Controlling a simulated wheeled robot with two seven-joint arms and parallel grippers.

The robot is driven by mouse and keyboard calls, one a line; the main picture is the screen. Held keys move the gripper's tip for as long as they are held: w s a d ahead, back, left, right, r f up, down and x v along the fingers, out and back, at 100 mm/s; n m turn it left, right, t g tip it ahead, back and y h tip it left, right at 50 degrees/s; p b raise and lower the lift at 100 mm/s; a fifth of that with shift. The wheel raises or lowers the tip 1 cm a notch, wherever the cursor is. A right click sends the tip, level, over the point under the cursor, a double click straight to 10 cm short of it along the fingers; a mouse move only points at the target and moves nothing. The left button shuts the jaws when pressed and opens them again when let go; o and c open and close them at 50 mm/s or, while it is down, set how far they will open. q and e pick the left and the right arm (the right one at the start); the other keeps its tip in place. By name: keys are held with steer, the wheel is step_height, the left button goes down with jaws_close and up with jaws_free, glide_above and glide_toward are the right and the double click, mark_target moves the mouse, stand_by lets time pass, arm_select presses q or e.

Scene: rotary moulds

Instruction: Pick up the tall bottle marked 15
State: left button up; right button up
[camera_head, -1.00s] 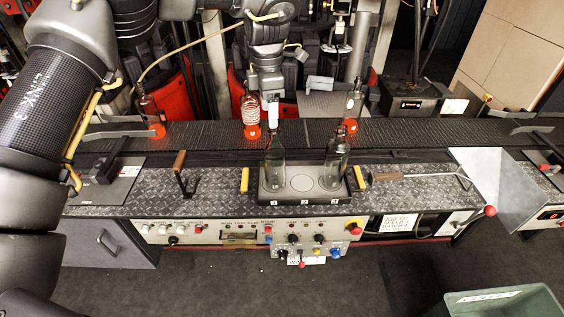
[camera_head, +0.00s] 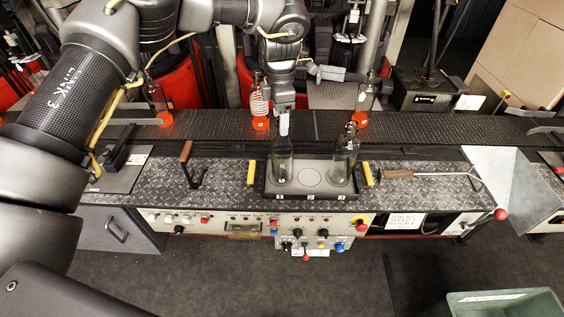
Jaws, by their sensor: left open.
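A tall clear bottle (camera_head: 282,166) stands upright on the left place of a grey tray (camera_head: 311,192). A second clear bottle (camera_head: 344,162), with a stopper fitting at its neck, stands on the tray's right place. The middle place is empty. I cannot read a 15 on any bottle. My left gripper (camera_head: 284,122) is open and points down at the top of the left tray bottle. The fingers overlap the neck in the picture, and I cannot tell whether they touch it. My right gripper is not in view.
Bottles on red bases stand along the dark conveyor (camera_head: 410,128): one left (camera_head: 157,99), one with white coils (camera_head: 259,103), one right (camera_head: 363,101). Yellow blocks flank the tray. A wooden-handled tool (camera_head: 400,174) lies to its right. A green crate (camera_head: 505,303) is at bottom right.

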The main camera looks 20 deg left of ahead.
mark_target(282, 152)
arm_select(q)
steer(key=f+p, duration=0.1)
steer(key=f, duration=0.1)
steer(key=f+p, duration=0.2)
steer(key=shift+s+d, duration=0.15)
steer(key=shift+d, duration=0.05)
steer(key=shift+f, duration=0.5)
steer(key=shift+c, duration=1.4)
jaws_close()
